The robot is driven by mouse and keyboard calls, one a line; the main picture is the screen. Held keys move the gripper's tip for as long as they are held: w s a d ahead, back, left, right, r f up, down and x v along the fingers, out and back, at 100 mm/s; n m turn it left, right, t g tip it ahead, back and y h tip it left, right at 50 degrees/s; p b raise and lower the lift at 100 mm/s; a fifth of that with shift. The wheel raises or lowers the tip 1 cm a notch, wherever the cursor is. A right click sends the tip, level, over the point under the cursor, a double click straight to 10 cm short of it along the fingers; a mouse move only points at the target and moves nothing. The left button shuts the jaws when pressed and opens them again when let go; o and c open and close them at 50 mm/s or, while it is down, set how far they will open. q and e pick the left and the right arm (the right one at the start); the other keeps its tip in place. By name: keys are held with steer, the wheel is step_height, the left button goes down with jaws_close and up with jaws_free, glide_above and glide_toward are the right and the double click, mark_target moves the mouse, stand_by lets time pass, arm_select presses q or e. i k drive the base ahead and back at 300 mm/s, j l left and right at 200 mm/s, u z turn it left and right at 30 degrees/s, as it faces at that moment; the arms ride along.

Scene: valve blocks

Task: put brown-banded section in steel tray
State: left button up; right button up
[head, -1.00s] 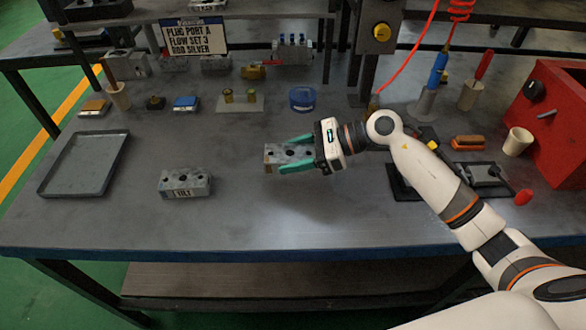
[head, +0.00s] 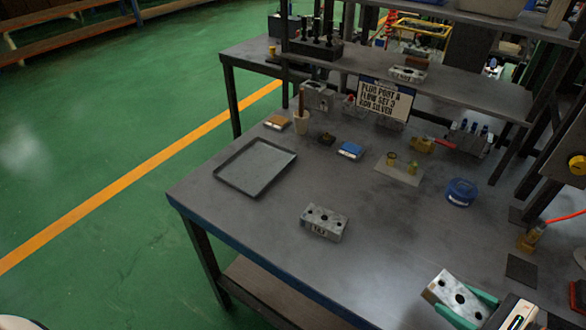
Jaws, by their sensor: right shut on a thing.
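My right gripper (head: 482,306), with green fingers, is at the lower right and shut on a grey valve section (head: 455,295) with several dark holes. A brown strip shows along the held section's left end, so it looks like the brown-banded section. The steel tray (head: 256,167) is a shallow, empty, grey rectangle near the table's left edge, well up and left of the gripper. Another grey valve section (head: 325,222) with a printed label stands on the table between them. My left gripper is out of view.
A blue tub (head: 461,192) is at the right. A sign (head: 388,98) is at the back. The table between tray and labelled section is clear.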

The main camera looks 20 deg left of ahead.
mark_target(258, 166)
steer(key=j+z, duration=0.4)
steer(key=i+j+z, duration=0.1)
steer(key=j+z, duration=0.3)
steer(key=j, duration=0.6)
steer(key=j+z, duration=0.1)
steer(key=j, duration=0.5)
steer(key=k+j+z, duration=0.1)
steer(key=j, duration=0.55)
steer(key=k+j, duration=0.1)
steer(key=j, duration=0.5)
steer(key=j+z, duration=0.1)
steer(key=j, duration=0.5)
steer(key=k+j, duration=0.15)
steer(key=j, duration=0.45)
steer(key=z, duration=0.05)
